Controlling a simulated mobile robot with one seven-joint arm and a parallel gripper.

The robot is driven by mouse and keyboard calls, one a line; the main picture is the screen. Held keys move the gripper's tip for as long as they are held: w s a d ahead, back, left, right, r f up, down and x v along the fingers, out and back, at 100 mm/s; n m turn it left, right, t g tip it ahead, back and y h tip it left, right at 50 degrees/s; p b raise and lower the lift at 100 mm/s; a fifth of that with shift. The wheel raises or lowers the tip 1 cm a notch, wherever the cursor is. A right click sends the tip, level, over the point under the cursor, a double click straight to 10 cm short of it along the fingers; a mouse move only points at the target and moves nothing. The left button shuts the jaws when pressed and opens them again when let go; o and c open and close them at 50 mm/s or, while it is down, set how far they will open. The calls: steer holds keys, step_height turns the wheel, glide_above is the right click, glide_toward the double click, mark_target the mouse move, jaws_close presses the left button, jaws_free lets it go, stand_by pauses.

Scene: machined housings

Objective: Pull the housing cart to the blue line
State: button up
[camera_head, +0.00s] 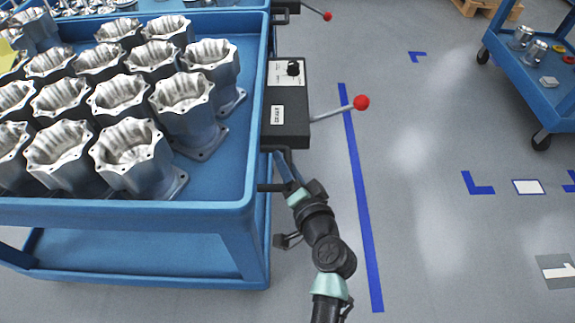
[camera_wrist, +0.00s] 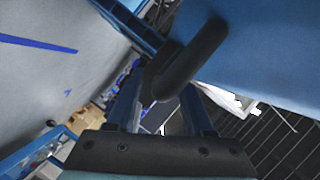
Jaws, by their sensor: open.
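The blue housing cart (camera_head: 242,215) stands at the left in the head view, its top tray full of several metal housings. A black handle (camera_head: 270,187) sticks out from its right side, below a black control box; it also shows large in the wrist view (camera_wrist: 190,60). The blue line (camera_head: 358,195) runs along the floor to the right of the cart, with a gap between. My gripper (camera_head: 287,172) is at the handle, beside the cart's right side. In the wrist view its fingers (camera_wrist: 161,105) are apart, with the handle's near end between or just beyond the tips; contact is unclear.
The black box (camera_head: 288,115) carries a lever with a red knob (camera_head: 361,102) above my arm. Another blue cart (camera_head: 545,100) stands at the upper right, and a further one is behind the housings. The grey floor (camera_head: 420,220) between is clear, with blue corner marks.

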steer(key=shift+c, duration=0.3)
jaws_close()
stand_by(1.1)
